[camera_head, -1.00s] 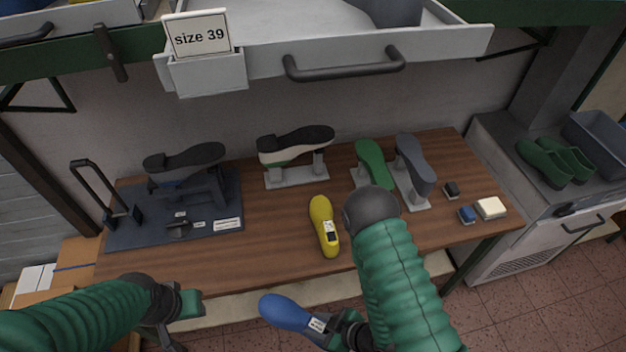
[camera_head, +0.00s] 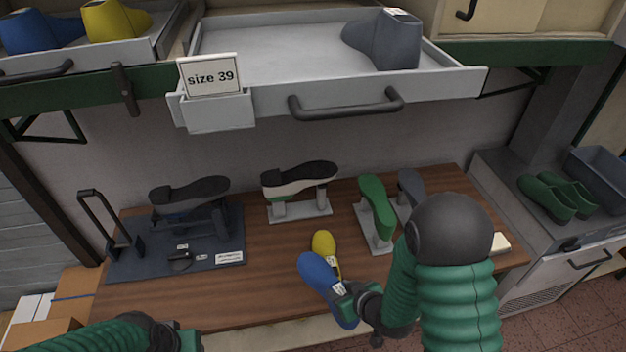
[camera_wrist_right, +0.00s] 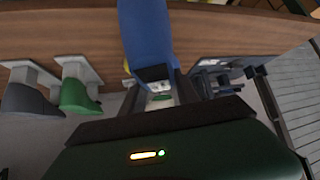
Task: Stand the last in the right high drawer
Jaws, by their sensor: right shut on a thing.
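A blue last (camera_head: 322,277) with a white label is held in my right gripper (camera_head: 347,297), tilted, in front of the bench edge. In the right wrist view the blue last (camera_wrist_right: 146,35) sits between the fingers. A yellow last (camera_head: 323,243) lies on the bench, partly hidden behind the blue one. An open grey drawer (camera_head: 265,68) with a "size 39" card (camera_head: 210,76) is above the bench; a grey last (camera_head: 385,38) stands at its right end. Another open drawer (camera_head: 140,52) at upper left holds a blue and a yellow last. My left gripper (camera_head: 190,340) is at the bottom edge, mostly cut off.
Shoe soles on stands, including a green one (camera_head: 376,205), line the back of the wooden bench (camera_head: 250,285). A dark fixture (camera_head: 180,255) is at its left. The drawer handle (camera_head: 345,108) juts forward. The "size 39" drawer's left and middle floor is bare.

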